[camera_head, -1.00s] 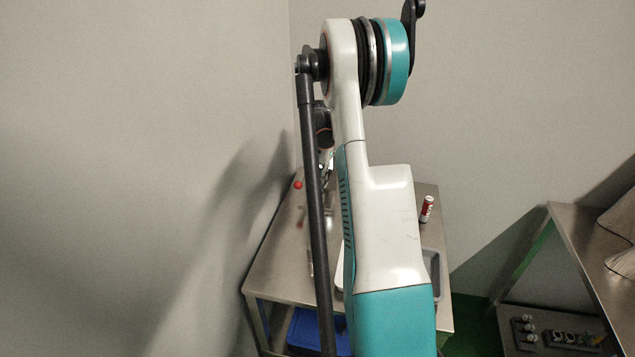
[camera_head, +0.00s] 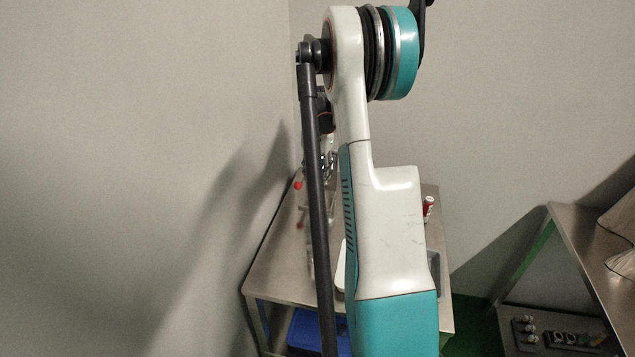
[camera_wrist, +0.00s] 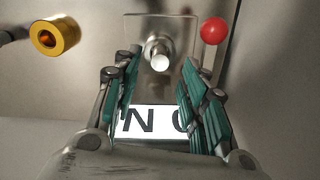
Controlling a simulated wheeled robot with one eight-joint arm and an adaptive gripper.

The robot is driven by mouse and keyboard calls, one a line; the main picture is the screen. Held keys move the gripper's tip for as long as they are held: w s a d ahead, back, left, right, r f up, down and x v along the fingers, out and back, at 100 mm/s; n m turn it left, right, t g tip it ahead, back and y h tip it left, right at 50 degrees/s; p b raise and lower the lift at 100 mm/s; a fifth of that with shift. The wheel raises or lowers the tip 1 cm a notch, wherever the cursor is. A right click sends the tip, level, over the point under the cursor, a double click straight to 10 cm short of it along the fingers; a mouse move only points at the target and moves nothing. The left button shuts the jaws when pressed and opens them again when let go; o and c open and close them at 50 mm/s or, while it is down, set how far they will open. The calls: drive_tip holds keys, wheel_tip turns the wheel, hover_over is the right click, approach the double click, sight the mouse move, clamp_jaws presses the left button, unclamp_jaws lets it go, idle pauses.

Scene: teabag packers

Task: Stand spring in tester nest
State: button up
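My gripper (camera_wrist: 160,82) is open in the wrist view, its teal-padded fingers apart with nothing visible between the pads. Just beyond the fingertips a shiny round metal post (camera_wrist: 159,52) stands on a square metal plate (camera_wrist: 133,30); it may be the tester's nest, but I cannot tell for sure. A red ball knob (camera_wrist: 214,30) is to its right, and shows in the head view (camera_head: 297,185). I cannot make out a spring in either view. My arm hides most of the work area and the gripper in the head view.
A gold ring-shaped part (camera_wrist: 55,35) is at the upper left of the wrist view. A white label (camera_wrist: 158,112) with black letters lies below the post. The metal table (camera_head: 275,272) holds a red-and-white can (camera_head: 428,206) and a grey tray (camera_head: 434,262). A blue bin (camera_head: 305,332) is underneath.

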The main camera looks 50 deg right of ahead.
sight(317, 184)
wheel_tip(317, 184, up, 8)
drive_tip(key=shift+f, duration=0.25)
idle(0.5)
